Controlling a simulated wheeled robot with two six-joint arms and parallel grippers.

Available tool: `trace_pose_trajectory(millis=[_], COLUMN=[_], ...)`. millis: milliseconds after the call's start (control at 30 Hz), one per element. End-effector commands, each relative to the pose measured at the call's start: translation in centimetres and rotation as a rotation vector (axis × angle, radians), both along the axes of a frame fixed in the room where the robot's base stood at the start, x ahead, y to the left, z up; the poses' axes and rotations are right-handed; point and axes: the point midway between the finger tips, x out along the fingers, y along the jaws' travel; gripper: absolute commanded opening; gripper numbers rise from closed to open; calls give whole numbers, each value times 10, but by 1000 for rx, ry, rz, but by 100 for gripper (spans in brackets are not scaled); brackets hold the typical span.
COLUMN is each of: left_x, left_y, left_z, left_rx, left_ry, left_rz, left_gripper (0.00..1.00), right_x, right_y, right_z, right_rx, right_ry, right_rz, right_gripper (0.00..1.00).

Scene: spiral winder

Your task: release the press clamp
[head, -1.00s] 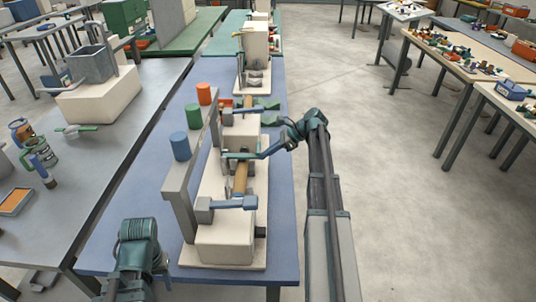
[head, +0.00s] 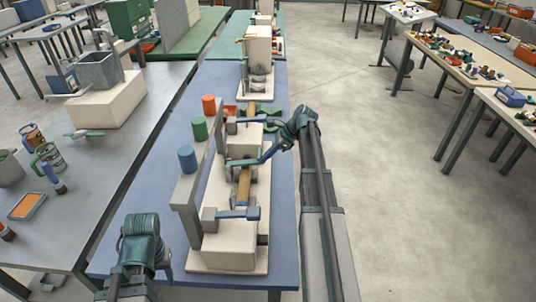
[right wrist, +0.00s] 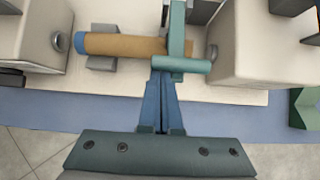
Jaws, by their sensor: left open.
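The press clamp has a teal T-shaped handle (right wrist: 182,65) in the right wrist view, crossing over one end of a brown tube (right wrist: 125,44). The tube also shows in the head view (head: 244,186), lying between pale machine blocks. My right gripper (right wrist: 163,78) has its blue fingers together. Their tips are at the handle's crossbar, which partly hides them. I cannot tell whether they touch it. In the head view my right gripper (head: 263,159) reaches in from the right to the clamp. My left gripper (head: 140,258) is low at the left, away from the clamp, its fingers barely visible.
The winder stands on a blue table (head: 160,175). A grey bench (head: 110,170) is further left. Open floor lies right.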

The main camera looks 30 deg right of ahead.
Motion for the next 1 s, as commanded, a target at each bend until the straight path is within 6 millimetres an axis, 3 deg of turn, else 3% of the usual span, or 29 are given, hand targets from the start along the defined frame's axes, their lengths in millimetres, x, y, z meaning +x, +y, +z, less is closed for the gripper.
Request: trace_pose_trajectory(millis=[33,400,700,1000], left_x=[0,0,0,0], left_y=[0,0,0,0], left_z=[20,94,126,139], left_rx=[0,0,0,-1], left_ry=[0,0,0,0], left_rz=[0,-1,-2,2], left_gripper=[50,50,50,50], right_x=[2,19,40,59], right_y=[4,30,61,94], right_z=[17,60,84,97], right_rx=[-25,-299,-530,-540], right_ry=[15,181,321,327], right_rz=[4,7,6,3], right_gripper=[0,0,0,0])
